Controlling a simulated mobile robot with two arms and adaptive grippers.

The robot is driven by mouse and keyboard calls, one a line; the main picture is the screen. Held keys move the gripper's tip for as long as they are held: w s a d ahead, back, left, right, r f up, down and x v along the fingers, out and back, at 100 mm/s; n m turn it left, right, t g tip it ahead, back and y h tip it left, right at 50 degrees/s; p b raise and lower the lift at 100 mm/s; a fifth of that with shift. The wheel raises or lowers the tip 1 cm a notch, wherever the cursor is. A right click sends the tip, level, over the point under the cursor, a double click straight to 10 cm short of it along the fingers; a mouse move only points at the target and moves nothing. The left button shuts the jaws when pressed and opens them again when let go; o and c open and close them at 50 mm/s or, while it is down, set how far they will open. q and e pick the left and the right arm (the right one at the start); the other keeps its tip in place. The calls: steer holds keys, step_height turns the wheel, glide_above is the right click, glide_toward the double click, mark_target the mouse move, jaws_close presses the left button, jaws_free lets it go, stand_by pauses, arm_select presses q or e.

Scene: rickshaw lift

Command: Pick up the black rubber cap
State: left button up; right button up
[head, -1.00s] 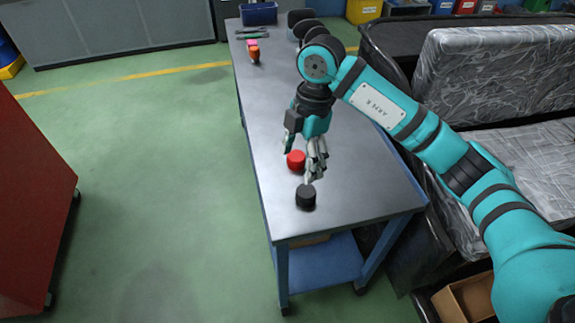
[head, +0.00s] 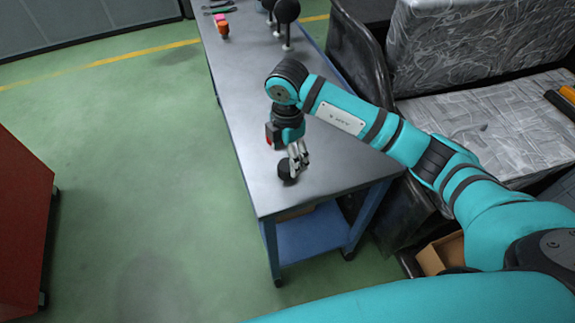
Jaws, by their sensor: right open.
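The black rubber cap (head: 286,170) stands on the grey metal table (head: 262,190) near its front end. My right gripper (head: 290,163) is open at the cap, its fingers pointing down and partly covering the cap's right side. I cannot tell whether the fingers touch it. A red cap (head: 268,141) is mostly hidden behind my right gripper. My left gripper is not in view.
Small orange and pink items (head: 223,28) and black ball-topped pieces (head: 286,12) stand at the table's far end. A red cabinet (head: 22,235) is at the left. A wrapped grey seat (head: 480,120) stands right of the table.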

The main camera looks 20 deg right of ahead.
mark_target(287, 164)
step_height(287, 164, down, 5)
steer(key=shift+w+r+p, duration=0.1)
steer(key=shift+w+p, duration=0.05)
steer(key=shift+p, duration=0.3)
steer(key=c, duration=1)
